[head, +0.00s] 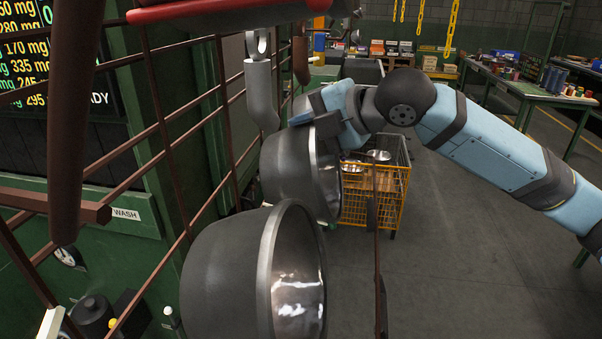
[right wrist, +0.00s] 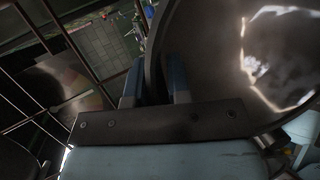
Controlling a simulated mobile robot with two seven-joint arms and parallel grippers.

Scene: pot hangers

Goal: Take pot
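Two dark grey metal pots hang on their sides from a brown wire rack, their shiny insides facing right. The near pot (head: 225,275) is low in the middle of the head view. The far pot (head: 285,175) hangs just behind it. My right gripper (head: 318,125) is at the upper rim of the far pot. In the right wrist view, its fingers (right wrist: 154,82) sit close together, one on each side of the wall of the pot (right wrist: 260,50), shut on it. My arm partly hides the far pot's top. My left gripper is not in view.
The rack's brown bars (head: 165,130) stand left of the pots. A yellow wire cart (head: 375,200) with metal bowls stands behind the far pot. A workbench (head: 530,85) is at back right. The floor at right is clear.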

